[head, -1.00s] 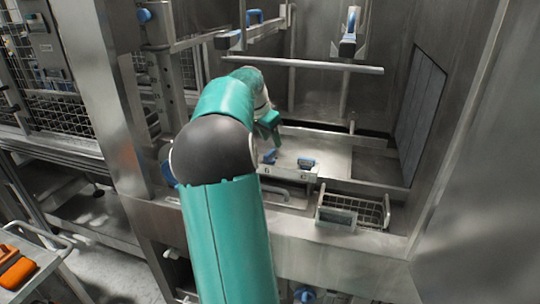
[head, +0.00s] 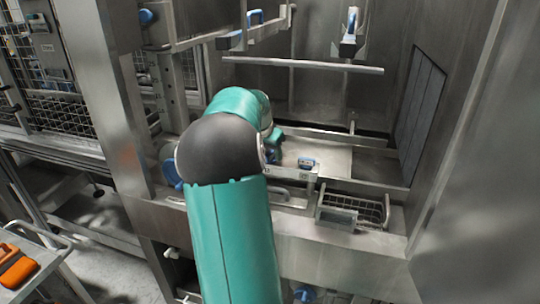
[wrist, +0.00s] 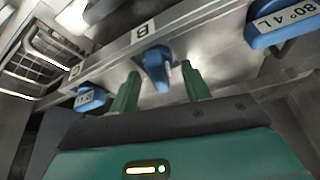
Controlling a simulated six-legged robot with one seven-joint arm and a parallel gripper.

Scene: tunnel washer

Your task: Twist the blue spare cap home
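My gripper (wrist: 160,72) is open in the wrist view. Its two green fingers point at a blue cap (wrist: 157,66) by the letter B on a metal ledge (wrist: 116,54). The cap appears between the fingertips with a gap on each side; I cannot tell whether the tips reach past it. Another blue piece with a white label (wrist: 92,98) sits by the letter C, left of my fingers. It also shows in the head view (head: 307,163). A larger blue piece labelled 80° 4L (wrist: 278,24) is at the upper right. My arm hides the B cap in the head view.
A wire basket (wrist: 38,62) is left of the ledge; it also shows in the head view (head: 368,209). A horizontal metal bar (head: 302,64) and blue-handled fittings (head: 348,45) are above. A metal wall stands on the right.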

